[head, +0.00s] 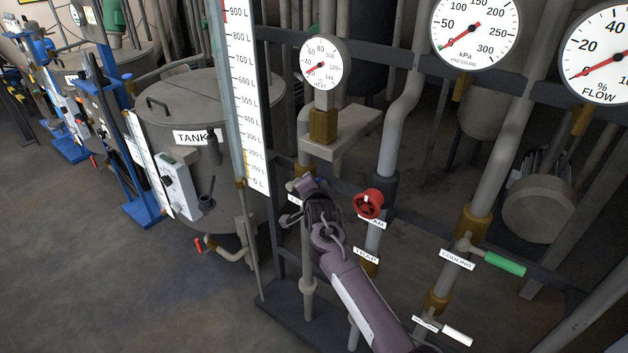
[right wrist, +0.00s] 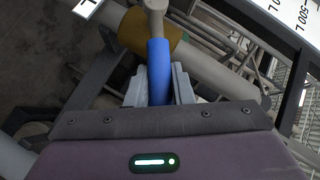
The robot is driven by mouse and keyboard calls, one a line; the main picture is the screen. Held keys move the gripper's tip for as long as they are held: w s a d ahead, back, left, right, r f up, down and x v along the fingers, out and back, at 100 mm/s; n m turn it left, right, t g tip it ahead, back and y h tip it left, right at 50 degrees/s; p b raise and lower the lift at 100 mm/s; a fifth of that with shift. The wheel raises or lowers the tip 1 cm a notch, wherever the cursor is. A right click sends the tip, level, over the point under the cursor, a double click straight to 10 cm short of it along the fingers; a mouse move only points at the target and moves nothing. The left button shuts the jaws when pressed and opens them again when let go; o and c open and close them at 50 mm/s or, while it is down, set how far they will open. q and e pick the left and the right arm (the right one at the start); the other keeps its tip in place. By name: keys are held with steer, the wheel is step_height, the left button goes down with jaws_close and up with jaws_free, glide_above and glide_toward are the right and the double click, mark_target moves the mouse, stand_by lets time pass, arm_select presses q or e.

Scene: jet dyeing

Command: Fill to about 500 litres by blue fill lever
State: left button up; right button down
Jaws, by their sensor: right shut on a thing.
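The blue fill lever (right wrist: 160,68) sits between the two fingers of my right gripper (right wrist: 159,88) in the right wrist view, and the fingers are shut on it. Its grey stem joins a brass fitting (right wrist: 135,28) on a pipe. In the head view my right gripper (head: 308,196) is at the pipe right of the level scale and hides the lever. The level scale (head: 247,100) is a tall white board marked in litres, 0 L at the bottom to 900 L near the top. I cannot make out the liquid level. My left gripper is not in view.
A red valve knob (head: 369,204) is close right of my gripper. A green cooling lever (head: 504,264) and a white lever (head: 457,335) are farther right. Round gauges (head: 475,32) stand above. The tank (head: 190,100) is left, with open floor before it.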

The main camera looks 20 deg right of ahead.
steer(key=shift+w+a+r+p, duration=0.15)
steer(key=shift+r+p, duration=0.15)
steer(key=shift+r, duration=0.15)
steer(key=shift+w+a+r+n+g+p, duration=0.15)
steer(key=shift+r+n+g+p, duration=0.1)
steer(key=shift+n+g+p, duration=0.2)
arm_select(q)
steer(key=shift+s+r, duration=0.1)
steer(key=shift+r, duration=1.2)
arm_select(e)
steer(key=shift+w+g+h, duration=0.15)
steer(key=shift+g+h, duration=0.15)
steer(key=shift+g, duration=0.05)
steer(key=shift+n, duration=0.25)
steer(key=c, duration=1.3)
jaws_free()
steer(key=shift+a, duration=0.1)
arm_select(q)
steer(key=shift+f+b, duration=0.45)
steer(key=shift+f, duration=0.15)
arm_select(e)
steer(key=shift+v, duration=3.9)
